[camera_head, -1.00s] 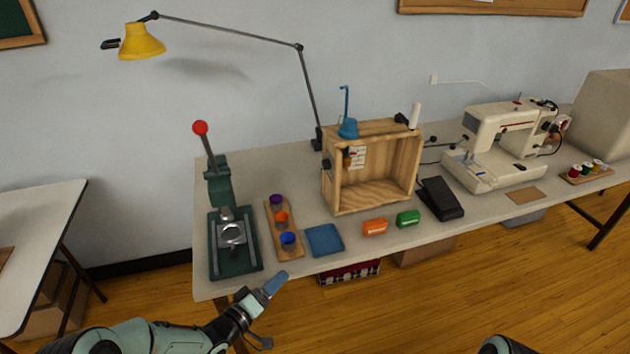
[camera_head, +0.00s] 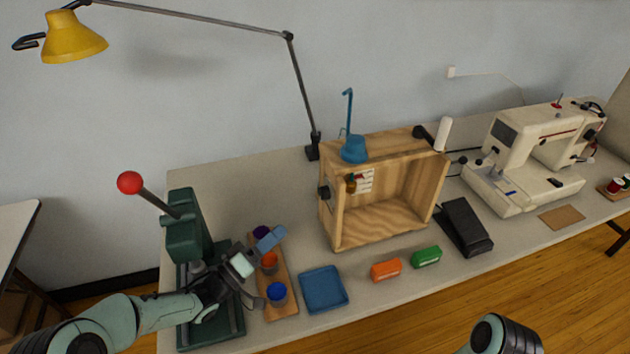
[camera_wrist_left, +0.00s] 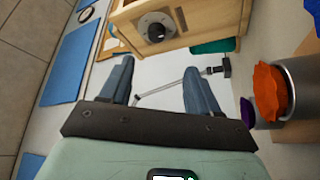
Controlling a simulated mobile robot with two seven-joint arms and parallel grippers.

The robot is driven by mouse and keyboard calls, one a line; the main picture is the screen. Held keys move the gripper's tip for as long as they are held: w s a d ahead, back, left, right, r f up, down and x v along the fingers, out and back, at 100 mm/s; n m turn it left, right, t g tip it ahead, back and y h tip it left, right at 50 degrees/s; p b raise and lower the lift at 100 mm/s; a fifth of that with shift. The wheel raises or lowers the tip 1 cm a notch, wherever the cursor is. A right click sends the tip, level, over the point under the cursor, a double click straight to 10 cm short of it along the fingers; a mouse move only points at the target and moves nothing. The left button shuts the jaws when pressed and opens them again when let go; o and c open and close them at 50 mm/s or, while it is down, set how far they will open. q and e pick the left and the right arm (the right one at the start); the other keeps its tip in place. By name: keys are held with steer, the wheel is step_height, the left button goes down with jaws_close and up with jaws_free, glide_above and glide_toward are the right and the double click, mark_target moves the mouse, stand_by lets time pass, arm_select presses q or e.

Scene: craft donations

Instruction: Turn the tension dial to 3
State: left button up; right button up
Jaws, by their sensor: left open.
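The tension dial appears to be the black knob on the left side of the wooden box (camera_head: 385,222). In the head view this knob (camera_head: 324,192) is small and seen edge-on. My left gripper (camera_head: 271,238) is open and empty above the board of cups, left of the box and apart from the dial. In the left wrist view its two blue fingers (camera_wrist_left: 158,68) point toward the box. My right gripper is out of view.
A green press (camera_head: 185,225) with a red-knobbed lever stands left of my gripper. A board (camera_head: 283,308) holds orange, blue and purple items below it. A blue tray (camera_head: 323,289), orange and green blocks (camera_head: 426,257), and a black pedal (camera_head: 464,227) lie toward the front.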

mark_target(321, 196)
arm_select(q)
steer(key=x, duration=1.3)
steer(key=shift+d+r, duration=0.25)
steer(key=shift+r, duration=0.05)
steer(key=c, duration=1)
